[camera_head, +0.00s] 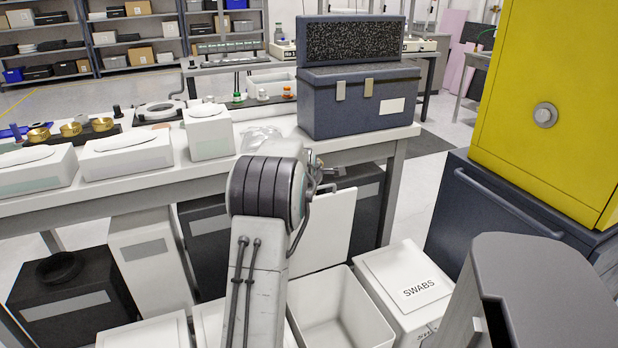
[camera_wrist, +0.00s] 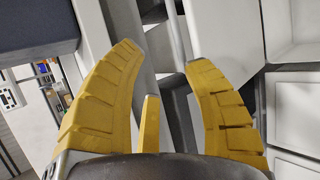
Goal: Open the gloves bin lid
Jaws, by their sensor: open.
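No bin in view has a readable gloves label. In the head view, one white bin (camera_head: 342,318) right of my arm stands open and looks empty inside. A white panel (camera_head: 328,232), apparently its raised lid, stands upright at its back edge, partly hidden by my arm. The bin marked SWABS (camera_head: 402,278) to its right has its lid shut. My gripper (camera_wrist: 162,55) shows in the wrist view with its yellow fingers spread and nothing held between them. White panels and bin walls (camera_wrist: 297,110) lie right of the fingers. In the head view my arm hides the fingers.
A workbench (camera_head: 228,160) with white boxes and a dark blue case (camera_head: 345,105) stands behind the bins. Closed white bins (camera_head: 145,332) lie left of my arm. A yellow cabinet (camera_head: 530,90) on a dark chest (camera_head: 480,210) blocks the right.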

